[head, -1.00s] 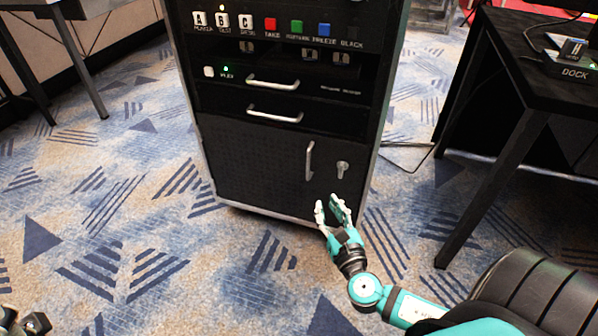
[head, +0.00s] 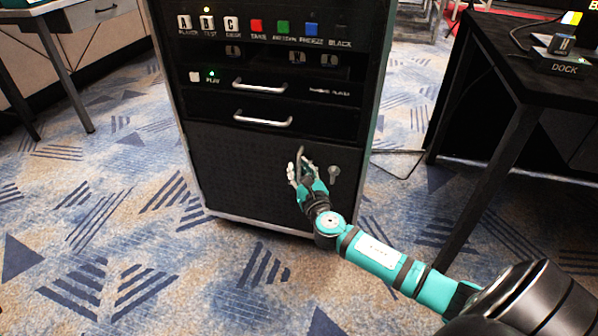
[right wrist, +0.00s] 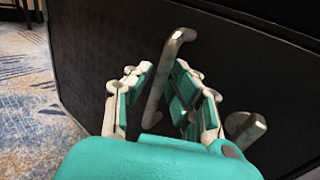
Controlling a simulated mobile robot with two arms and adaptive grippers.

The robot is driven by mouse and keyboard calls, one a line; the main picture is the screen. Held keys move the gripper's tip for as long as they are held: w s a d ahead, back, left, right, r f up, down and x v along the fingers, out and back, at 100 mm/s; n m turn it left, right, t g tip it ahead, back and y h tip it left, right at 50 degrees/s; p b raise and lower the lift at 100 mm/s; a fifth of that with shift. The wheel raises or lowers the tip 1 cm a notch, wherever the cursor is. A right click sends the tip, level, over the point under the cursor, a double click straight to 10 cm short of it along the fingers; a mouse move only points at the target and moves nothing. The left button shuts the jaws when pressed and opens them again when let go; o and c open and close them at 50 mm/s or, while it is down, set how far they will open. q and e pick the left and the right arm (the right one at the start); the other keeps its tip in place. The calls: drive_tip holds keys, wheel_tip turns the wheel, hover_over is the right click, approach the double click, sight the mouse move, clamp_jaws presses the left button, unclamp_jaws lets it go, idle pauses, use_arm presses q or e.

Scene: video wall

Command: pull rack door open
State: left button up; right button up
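The rack door (head: 240,170) is the black lower panel of the equipment rack and looks closed. Its vertical metal handle (head: 300,155) is on the right part of the door, partly hidden by my right gripper (head: 300,173). In the right wrist view, the handle (right wrist: 160,85) stands between the two spread fingers of the right gripper (right wrist: 160,95). The fingers are open; gaps show on both sides of the bar. A silver key-shaped latch (head: 333,175) is right of the handle and also shows in the right wrist view (right wrist: 246,130). My left gripper is out of view.
Two drawer handles (head: 262,119) and a row of coloured buttons (head: 255,26) are above the door. A black desk (head: 500,90) with a dock stands to the right, and another table (head: 50,20) at the far left. The patterned carpet (head: 130,240) before the rack is clear.

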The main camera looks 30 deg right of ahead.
clamp_jaws()
idle(0.4)
drive_tip(key=shift+a, duration=0.1)
